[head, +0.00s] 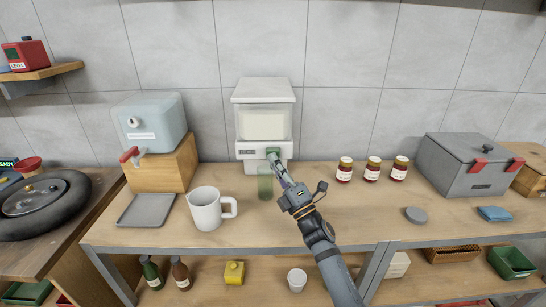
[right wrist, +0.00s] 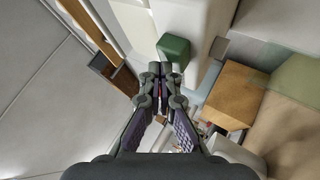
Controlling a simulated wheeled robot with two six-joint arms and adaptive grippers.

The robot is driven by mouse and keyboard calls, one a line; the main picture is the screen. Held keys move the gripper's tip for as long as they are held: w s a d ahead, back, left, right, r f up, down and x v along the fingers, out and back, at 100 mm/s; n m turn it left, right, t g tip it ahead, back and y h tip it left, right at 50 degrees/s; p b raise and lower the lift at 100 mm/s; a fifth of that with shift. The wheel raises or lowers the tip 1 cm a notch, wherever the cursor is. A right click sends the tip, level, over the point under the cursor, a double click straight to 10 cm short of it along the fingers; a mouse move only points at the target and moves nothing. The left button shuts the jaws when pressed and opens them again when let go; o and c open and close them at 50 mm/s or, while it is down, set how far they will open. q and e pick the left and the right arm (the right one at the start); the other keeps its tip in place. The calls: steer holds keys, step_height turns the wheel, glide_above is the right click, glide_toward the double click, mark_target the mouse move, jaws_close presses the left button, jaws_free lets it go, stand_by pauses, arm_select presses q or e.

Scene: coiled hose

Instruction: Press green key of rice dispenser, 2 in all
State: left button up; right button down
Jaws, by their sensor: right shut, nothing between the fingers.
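The white rice dispenser (head: 264,90) stands against the tiled wall at the middle of the counter. Its green key (head: 272,151) is on the front, low and right of centre. The key also shows as a green block in the right wrist view (right wrist: 174,47). My right gripper (head: 275,162) is shut and empty, its fingertips close by the key. In the right wrist view the fingertips (right wrist: 155,72) sit just beside the key; I cannot tell whether they touch it. A greenish see-through glass (head: 265,187) stands below the dispenser. My left gripper is not in view.
A white mug (head: 207,210) and a grey tray (head: 147,210) are to the left. A blue-grey dispenser with a red lever (head: 151,120) stands on a wooden block. Several red jars (head: 372,170) and a grey lidded box (head: 468,168) are to the right. The counter front is mostly clear.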

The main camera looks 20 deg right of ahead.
steer(key=shift+w+d, duration=0.15)
steer(key=shift+w, duration=0.3)
stand_by(0.4)
steer(key=shift+s, duration=0.1)
steer(key=shift+s+a, duration=0.15)
steer(key=shift+s, duration=0.4)
steer(key=shift+s+a, duration=0.15)
steer(key=shift+s, duration=0.35)
steer(key=s, duration=0.2)
steer(key=s+a+p, duration=0.1)
steer(key=s, duration=0.1)
steer(key=shift+s+a, duration=0.2)
steer(key=shift+s, duration=0.2)
